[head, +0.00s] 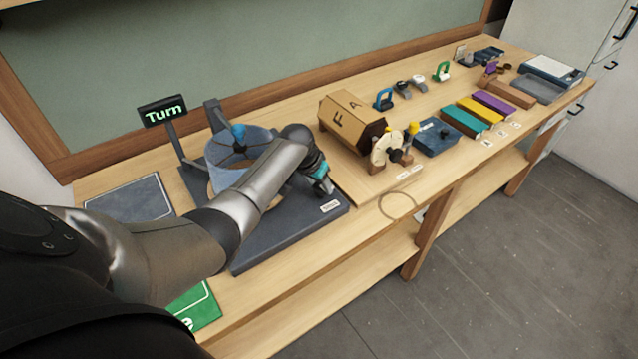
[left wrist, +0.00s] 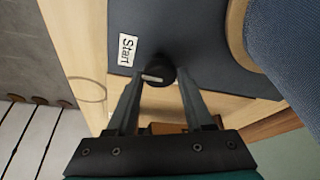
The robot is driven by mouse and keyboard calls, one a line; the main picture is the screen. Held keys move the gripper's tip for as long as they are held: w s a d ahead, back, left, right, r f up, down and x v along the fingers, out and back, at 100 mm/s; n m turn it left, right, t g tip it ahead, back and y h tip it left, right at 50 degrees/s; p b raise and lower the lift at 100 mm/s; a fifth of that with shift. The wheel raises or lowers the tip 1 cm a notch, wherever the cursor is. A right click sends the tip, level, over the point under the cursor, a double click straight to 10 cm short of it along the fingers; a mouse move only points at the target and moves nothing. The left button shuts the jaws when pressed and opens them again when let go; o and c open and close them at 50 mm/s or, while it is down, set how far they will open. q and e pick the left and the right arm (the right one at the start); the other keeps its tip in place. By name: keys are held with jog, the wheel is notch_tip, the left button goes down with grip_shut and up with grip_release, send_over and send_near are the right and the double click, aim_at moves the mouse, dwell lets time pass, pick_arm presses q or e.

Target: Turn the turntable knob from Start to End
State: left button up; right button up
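The turntable is a dark slab (head: 285,232) with a blue lampshade (head: 228,175) standing on it. Its black round knob (left wrist: 160,70) has a light pointer line and shows in the left wrist view. A white "Start" label (left wrist: 127,50) lies on the slab beside the knob. In the head view the knob is hidden behind my left gripper (head: 323,185). In the left wrist view my left gripper (left wrist: 160,82) is open, with its fingertips on either side of the knob's near edge; I cannot tell whether they touch it. My right gripper is not in view.
A "Turn" sign (head: 163,111) stands behind the turntable. A cardboard box (head: 350,125) and a cream lamp part (head: 385,150) are to the right. A grey mat (head: 130,198) lies to the left.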

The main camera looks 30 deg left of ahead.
pick_arm(q)
grip_shut()
